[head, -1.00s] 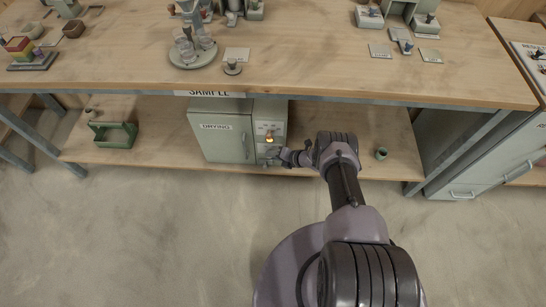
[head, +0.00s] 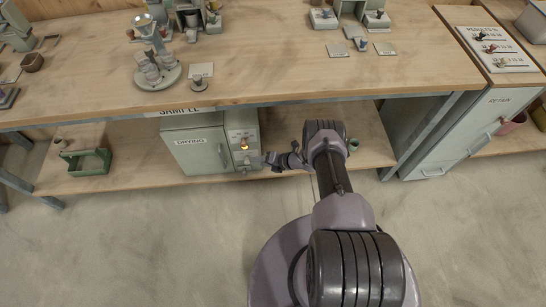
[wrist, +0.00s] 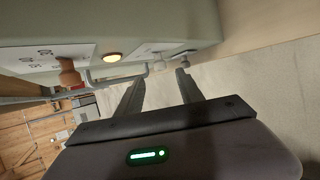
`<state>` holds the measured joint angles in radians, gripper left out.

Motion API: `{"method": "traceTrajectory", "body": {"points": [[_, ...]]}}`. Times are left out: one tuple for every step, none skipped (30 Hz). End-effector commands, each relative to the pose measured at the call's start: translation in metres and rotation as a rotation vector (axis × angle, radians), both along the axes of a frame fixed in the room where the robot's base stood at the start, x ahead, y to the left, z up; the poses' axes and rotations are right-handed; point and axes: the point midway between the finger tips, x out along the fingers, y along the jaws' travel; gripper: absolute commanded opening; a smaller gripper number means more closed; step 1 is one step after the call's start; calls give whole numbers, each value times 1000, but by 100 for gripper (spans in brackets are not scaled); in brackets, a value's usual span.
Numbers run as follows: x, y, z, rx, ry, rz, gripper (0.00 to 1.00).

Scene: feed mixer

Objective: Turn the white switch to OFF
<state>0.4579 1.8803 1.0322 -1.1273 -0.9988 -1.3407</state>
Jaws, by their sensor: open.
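The grey-green drying oven (head: 195,148) stands on the lower shelf, its control panel (head: 240,135) on the right. An orange lamp (head: 245,147) glows on the panel and shows in the wrist view (wrist: 112,57). A small white knob (wrist: 158,66), seemingly the white switch, sticks out beside the lamp in the wrist view. Its setting is too small to read. My gripper (wrist: 160,76) is open and empty. Its fingers point toward the panel, with the white knob ahead of the gap; I see no contact. In the head view my gripper (head: 270,161) is just right of the panel.
A brown knob (wrist: 68,72) and a bar handle (wrist: 118,75) also stand out from the oven front. The workbench top (head: 290,75) overhangs the shelf. A green cup (head: 353,145) stands right of my arm, and a green carrier (head: 87,163) far left. The floor in front is clear.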

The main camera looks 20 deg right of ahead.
Motion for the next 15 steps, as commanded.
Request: {"method": "traceTrajectory", "body": {"points": [[-9,-10,20,1,1,-5,44],[-15,-16,26,2,0,-5,44],[-23,-23,33,1,1,-6,44],[-28,-28,38,1,1,-5,44],[-33,-33,43,1,0,-4,44],[-40,-38,48,1,0,-4,44],[-44,-42,52,1,0,-3,44],[-48,-45,55,1,0,-3,44],[-51,-49,59,0,-1,-2,44],[-54,-52,61,1,0,-3,44],[-57,-54,62,1,0,-2,44],[-59,-56,64,0,0,-1,44],[-60,-56,65,0,0,0,44],[-61,-57,65,0,0,0,44],[-62,-58,65,1,-1,0,44]]}}
